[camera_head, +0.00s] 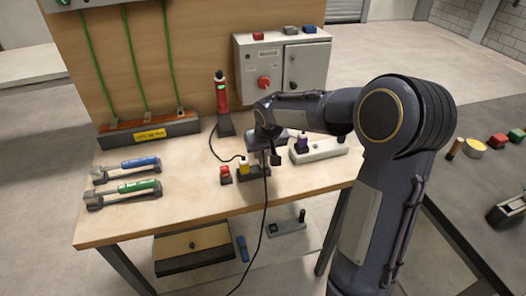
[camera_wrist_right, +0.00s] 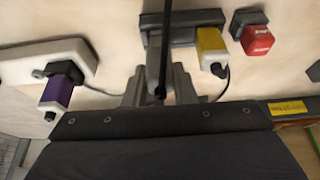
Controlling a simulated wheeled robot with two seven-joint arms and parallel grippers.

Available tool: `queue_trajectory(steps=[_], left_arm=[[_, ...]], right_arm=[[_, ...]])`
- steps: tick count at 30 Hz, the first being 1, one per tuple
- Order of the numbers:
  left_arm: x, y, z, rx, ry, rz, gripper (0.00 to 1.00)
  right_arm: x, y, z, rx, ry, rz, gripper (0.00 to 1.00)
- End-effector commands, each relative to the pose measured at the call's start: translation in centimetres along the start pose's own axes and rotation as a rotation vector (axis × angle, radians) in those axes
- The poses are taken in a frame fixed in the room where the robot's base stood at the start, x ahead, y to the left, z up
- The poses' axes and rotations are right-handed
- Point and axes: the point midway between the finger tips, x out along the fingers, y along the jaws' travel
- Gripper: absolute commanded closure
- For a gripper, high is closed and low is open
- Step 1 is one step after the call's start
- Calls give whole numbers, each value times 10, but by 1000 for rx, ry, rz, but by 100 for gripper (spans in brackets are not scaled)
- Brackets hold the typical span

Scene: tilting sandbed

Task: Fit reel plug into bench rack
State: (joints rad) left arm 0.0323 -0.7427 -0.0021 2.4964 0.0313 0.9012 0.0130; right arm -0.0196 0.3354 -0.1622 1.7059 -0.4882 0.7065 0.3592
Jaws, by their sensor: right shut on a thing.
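My right gripper (camera_head: 268,154) is low over the middle of the bench, shut on a dark plug end with a black cable. The cable (camera_head: 265,205) shows clearly as it drops over the bench's front edge; it also crosses the right wrist view (camera_wrist_right: 167,35). The plug itself is mostly hidden by my fingers (camera_wrist_right: 160,92). Close by is a dark base (camera_wrist_right: 153,27) with a yellow plug (camera_wrist_right: 211,48). A white strip (camera_head: 329,149) holds a purple plug (camera_head: 301,141). I cannot tell which of these is the rack, or whether the held plug touches the dark base. My left gripper is out of view.
A red-topped block (camera_head: 225,173) stands left of the yellow plug. A red handheld tool (camera_head: 221,92) stands behind, its thin cable crossing the bench. Two bar tools (camera_head: 124,193) lie at left. A grey control box (camera_head: 281,68) stands at the back. The bench's front strip is clear.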

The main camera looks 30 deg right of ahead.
Motion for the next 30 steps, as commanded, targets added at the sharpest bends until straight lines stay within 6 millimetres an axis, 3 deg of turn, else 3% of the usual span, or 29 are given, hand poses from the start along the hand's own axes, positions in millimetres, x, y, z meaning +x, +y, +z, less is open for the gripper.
queue_trajectory(steps=[30], left_arm=[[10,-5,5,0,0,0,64]], right_arm=[[13,0,6,0,0,0,100]])
